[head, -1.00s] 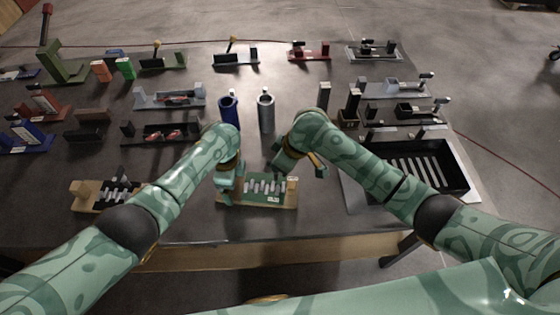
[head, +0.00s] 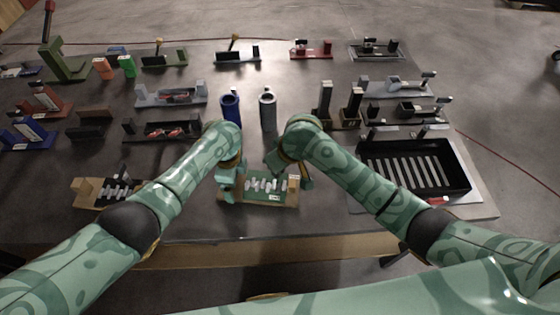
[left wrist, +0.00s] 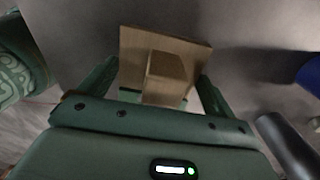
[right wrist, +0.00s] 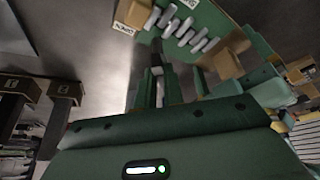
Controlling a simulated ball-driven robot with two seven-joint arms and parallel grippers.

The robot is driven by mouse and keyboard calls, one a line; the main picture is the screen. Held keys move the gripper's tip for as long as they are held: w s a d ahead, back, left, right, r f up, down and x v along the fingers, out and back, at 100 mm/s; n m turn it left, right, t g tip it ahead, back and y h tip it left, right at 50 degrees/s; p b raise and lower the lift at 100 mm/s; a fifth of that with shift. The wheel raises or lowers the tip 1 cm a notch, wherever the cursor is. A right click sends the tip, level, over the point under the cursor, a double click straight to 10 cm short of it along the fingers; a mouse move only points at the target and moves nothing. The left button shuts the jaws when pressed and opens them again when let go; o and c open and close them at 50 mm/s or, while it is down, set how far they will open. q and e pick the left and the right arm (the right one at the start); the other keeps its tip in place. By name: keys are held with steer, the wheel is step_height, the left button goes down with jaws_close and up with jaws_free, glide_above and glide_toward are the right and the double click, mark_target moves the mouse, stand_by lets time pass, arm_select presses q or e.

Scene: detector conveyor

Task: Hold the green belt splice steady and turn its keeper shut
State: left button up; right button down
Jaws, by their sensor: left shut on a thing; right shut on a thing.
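The green belt splice (head: 265,186) lies near the table's front edge, a green plate with several grey lugs on a tan base. My left gripper (head: 229,188) is at its left end. In the left wrist view my left gripper (left wrist: 157,75) is shut on a tan block (left wrist: 167,78) of the splice. My right gripper (head: 302,174) is at the splice's right end. In the right wrist view the fingers of my right gripper (right wrist: 158,80) are close together on a dark, narrow part, seemingly the keeper (right wrist: 157,62); its far end is hidden. The splice (right wrist: 180,35) lies beyond them.
A tan fixture with black lugs (head: 84,190) lies to the left. A black slotted tray (head: 462,185) stands right. Blue (head: 230,109) and grey (head: 268,112) cylinders and dark upright blocks (head: 324,101) stand behind my arms. Bare table lies between the splice and the tray.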

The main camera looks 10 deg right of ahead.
steer(key=c, duration=1.5)
jaws_free()
steer(key=v, duration=1.2)
